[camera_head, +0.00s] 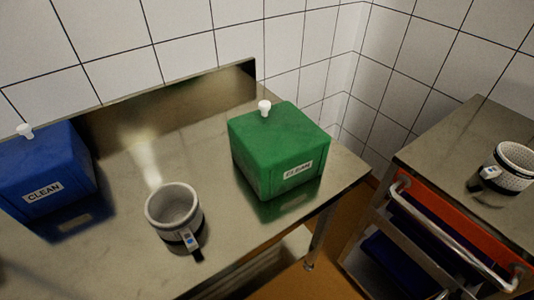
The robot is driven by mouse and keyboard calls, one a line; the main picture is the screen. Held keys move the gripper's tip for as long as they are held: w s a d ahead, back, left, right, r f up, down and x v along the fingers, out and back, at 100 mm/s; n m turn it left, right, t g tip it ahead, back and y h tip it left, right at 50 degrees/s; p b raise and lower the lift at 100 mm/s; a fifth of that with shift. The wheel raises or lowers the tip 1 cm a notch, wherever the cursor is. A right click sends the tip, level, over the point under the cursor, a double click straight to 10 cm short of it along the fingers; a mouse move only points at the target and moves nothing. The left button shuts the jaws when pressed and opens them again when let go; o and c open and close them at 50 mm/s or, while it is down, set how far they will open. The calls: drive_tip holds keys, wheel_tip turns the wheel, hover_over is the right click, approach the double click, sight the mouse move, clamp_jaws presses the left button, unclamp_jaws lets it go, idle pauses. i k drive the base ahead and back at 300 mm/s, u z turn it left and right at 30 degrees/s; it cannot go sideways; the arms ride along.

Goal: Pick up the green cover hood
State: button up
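The green cover hood (278,149) is a box-shaped cover with a white knob (264,107) on top and a white "CLEAN" label on its front. It stands upright on the right part of the steel table (135,255), close to the table's right edge. What is under it is hidden. My gripper is not in view.
A blue hood (45,175) with a white knob stands at the left. A pale mould (172,205) with a tag stands between the hoods, in front. A steel backsplash runs behind. At right, across a gap, a trolley (440,150) carries another mould (513,160).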

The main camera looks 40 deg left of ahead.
sight(278, 149)
drive_tip(key=z, duration=0.95)
drive_tip(key=i, duration=0.85)
drive_tip(key=u, duration=3)
drive_tip(key=i, duration=0.5)
drive_tip(key=k, duration=1)
drive_tip(key=u, duration=1.1)
drive_tip(key=i, duration=1.05)
